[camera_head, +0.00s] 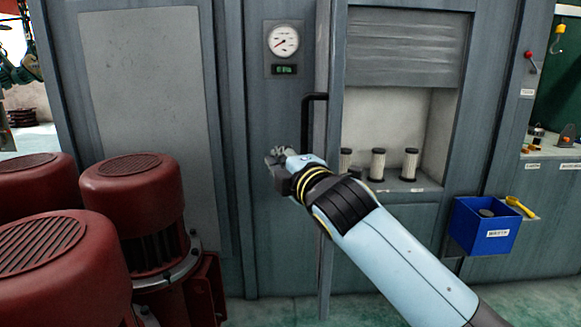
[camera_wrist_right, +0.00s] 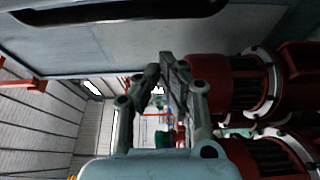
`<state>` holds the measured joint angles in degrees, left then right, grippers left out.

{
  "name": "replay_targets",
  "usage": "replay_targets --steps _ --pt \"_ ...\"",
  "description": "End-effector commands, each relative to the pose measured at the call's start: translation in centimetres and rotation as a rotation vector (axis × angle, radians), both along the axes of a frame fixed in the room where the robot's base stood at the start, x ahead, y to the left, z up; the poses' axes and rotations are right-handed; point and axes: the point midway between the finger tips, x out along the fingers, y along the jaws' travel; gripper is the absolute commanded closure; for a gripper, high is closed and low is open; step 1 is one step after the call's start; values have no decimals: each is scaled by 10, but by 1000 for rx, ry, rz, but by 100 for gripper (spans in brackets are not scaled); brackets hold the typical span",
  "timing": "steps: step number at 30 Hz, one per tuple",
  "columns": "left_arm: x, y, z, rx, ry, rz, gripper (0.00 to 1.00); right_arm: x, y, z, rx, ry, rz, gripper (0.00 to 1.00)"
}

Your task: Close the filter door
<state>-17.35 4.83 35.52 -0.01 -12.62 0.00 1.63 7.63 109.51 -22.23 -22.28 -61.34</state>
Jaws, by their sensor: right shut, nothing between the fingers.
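The filter door (camera_head: 326,200) stands open and shows nearly edge-on as a tall narrow grey panel left of the filter recess. Its black bar handle (camera_head: 313,98) is on the left side of the panel, partly hidden low down by my right arm. My right gripper (camera_head: 276,156) is shut and empty, just left of the door and below the top of the handle. In the right wrist view the shut fingers (camera_wrist_right: 162,70) are below a grey panel with a dark bar (camera_wrist_right: 130,14) across the top. I cannot tell whether the gripper touches the door.
Several white filters (camera_head: 378,164) stand in the open recess (camera_head: 405,110). A pressure gauge (camera_head: 283,41) is on the cabinet left of the door. Red motors (camera_head: 135,190) crowd the lower left. A blue bin (camera_head: 485,227) hangs at the right. Green floor shows at lower right.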

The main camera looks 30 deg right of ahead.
Motion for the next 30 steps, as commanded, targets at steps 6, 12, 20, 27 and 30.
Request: replay_targets --steps 6,12,20,27,30 --pt "1 -4 0 -4 -1 2 100 32 -11 -1 -5 3 0 100" --pt "4 -5 1 -6 -4 2 100 12 -28 -1 -3 2 0 100" --pt "3 -6 1 -6 -4 2 100 6 -33 -1 0 1 1 100" --pt "3 -5 2 -6 -4 2 100 6 -32 -1 1 2 2 100" --pt "4 -4 6 -4 -5 1 100 7 -32 0 1 4 9 100"
